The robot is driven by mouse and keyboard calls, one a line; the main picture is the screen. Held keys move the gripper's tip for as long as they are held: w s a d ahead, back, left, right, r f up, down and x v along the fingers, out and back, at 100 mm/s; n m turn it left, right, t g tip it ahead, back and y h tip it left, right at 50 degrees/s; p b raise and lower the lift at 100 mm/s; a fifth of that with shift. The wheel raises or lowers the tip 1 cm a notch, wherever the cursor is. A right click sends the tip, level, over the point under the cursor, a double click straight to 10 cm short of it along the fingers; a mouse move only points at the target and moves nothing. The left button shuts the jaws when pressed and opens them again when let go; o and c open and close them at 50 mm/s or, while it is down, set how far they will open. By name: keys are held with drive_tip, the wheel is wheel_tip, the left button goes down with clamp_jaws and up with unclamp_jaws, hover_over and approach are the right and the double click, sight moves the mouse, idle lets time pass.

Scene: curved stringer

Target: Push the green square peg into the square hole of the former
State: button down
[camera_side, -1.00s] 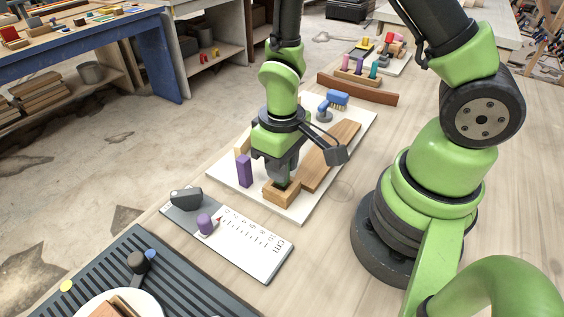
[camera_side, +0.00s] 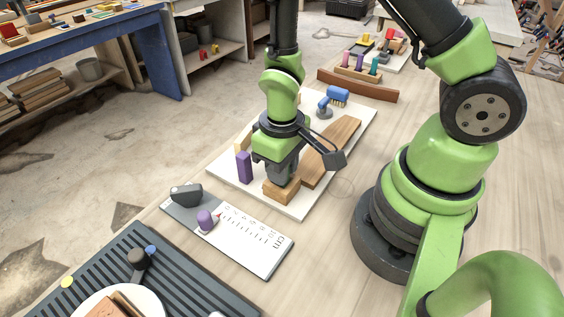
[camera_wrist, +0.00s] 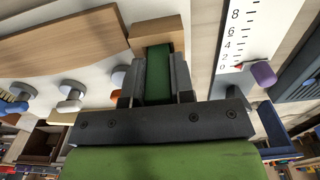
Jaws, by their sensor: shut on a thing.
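My gripper (camera_wrist: 158,90) is shut on the green square peg (camera_wrist: 158,72), which lies between its two jaws in the wrist view. The former, a light wooden block (camera_wrist: 158,30), is right at the peg's end in the wrist view. In the side view the former (camera_side: 284,195) sits at the near end of the white board, directly under my gripper (camera_side: 283,180). The jaws are close above the block's top there. The peg is hidden by the jaws in the side view. The square hole is not visible, so I cannot tell how deep the peg sits.
The long brown stringer (camera_side: 335,147) lies on the white board (camera_side: 222,172) behind the former. A purple block (camera_side: 244,167) stands left of my gripper. A cm scale (camera_side: 245,242) with a purple knob (camera_side: 205,220) lies in front.

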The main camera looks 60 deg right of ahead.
drive_tip(key=shift+f, duration=0.45)
drive_tip(key=c, duration=0.9)
unclamp_jaws()
wheel_tip(320, 180, up, 10)
drive_tip(key=shift+f, duration=0.1)
drive_tip(key=shift+r, duration=0.3)
drive_tip(key=s+r+m+t+y, duration=0.1)
drive_tip(key=s+r+m+t, duration=0.1)
drive_tip(key=r, duration=0.6)
drive_tip(key=s+r+m+t+y, duration=0.1)
drive_tip(key=s+r+m+t, duration=0.1)
drive_tip(key=s+r+t, duration=0.3)
wheel_tip(320, 180, up, 4)
drive_tip(key=shift+s+d+f, duration=0.25)
drive_tip(key=shift+s+d, duration=0.05)
drive_tip(key=shift+s, duration=0.3)
